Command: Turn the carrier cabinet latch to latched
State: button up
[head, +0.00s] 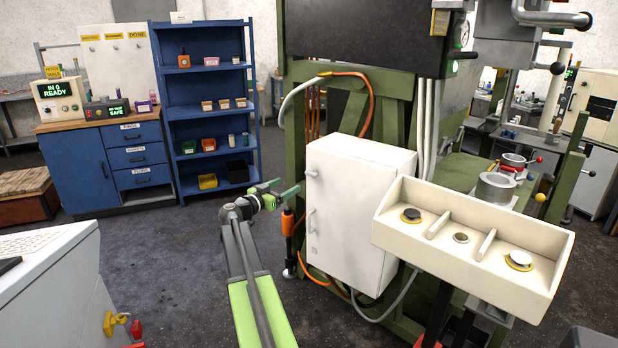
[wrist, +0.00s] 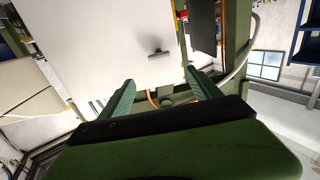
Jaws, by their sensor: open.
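The carrier cabinet (head: 362,205) is a white box on the green machine frame, with its door shut. A small grey latch (head: 312,173) sits near the top left of its door and looks roughly level. In the wrist view the latch (wrist: 158,53) is a short dark bar on the white door (wrist: 105,40), lying nearly crosswise. My gripper (head: 281,188) is just left of the cabinet, level with its upper half. In the wrist view my gripper (wrist: 160,78) is open and empty, with the latch beyond its fingertips. No contact shows.
A vertical door handle (head: 311,220) is below the latch. A cream control box (head: 470,245) with buttons juts out at the right. An orange-handled tool (head: 288,222) hangs under my gripper.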

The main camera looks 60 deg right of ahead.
aim_at(309, 173)
jog(key=d, duration=0.4)
jog(key=s+d, duration=0.1)
jog(key=d, duration=0.8)
jog(key=shift+s+d, duration=0.25)
jog(key=shift+d, duration=0.05)
jog(key=shift+a, duration=0.15)
jog(key=c, duration=1.4)
jog(key=shift+o, duration=0.2)
